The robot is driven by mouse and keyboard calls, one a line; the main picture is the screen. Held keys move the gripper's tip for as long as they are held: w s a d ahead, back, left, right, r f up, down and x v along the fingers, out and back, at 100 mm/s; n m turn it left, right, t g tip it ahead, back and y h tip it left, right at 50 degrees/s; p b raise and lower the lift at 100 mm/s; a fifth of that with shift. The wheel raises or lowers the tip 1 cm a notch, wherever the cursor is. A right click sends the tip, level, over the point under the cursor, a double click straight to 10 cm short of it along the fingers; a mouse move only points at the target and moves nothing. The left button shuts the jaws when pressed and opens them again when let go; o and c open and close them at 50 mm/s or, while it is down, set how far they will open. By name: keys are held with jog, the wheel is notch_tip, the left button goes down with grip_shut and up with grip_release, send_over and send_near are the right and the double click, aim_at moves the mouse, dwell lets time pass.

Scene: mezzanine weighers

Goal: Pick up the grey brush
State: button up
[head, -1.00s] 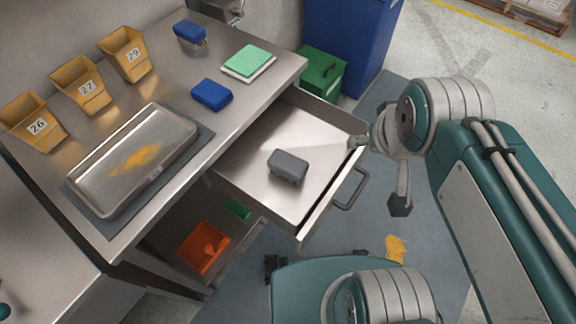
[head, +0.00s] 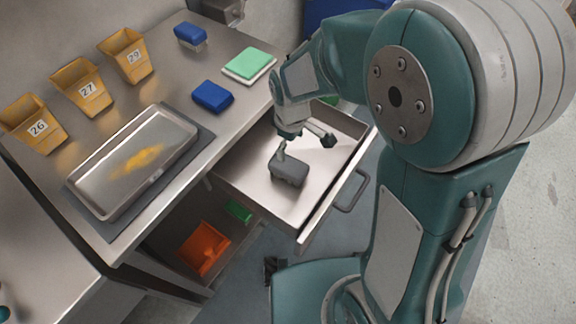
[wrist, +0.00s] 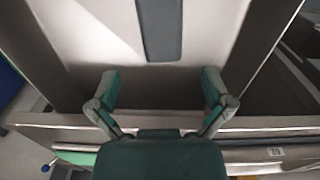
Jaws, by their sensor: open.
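The grey brush (head: 288,168) lies in the open drawer (head: 252,186), near its middle. In the wrist view the brush (wrist: 160,28) shows as a dark grey block at the top, ahead of the space between my fingers. My gripper (head: 303,148) is above the drawer, over the far side of the brush. In the wrist view my gripper (wrist: 160,90) is open, with its two fingers spread wide and nothing between them. I cannot tell from these views whether a finger touches the brush.
An orange container (head: 204,248) sits on the shelf below.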

aim_at(288, 164)
jog(key=shift+a+f, duration=0.3)
jog(key=shift+f, duration=0.5)
notch_tip(288, 164, down, 10)
jog(key=shift+w+f, duration=0.1)
jog(key=shift+w, duration=0.05)
jog(key=c, duration=1)
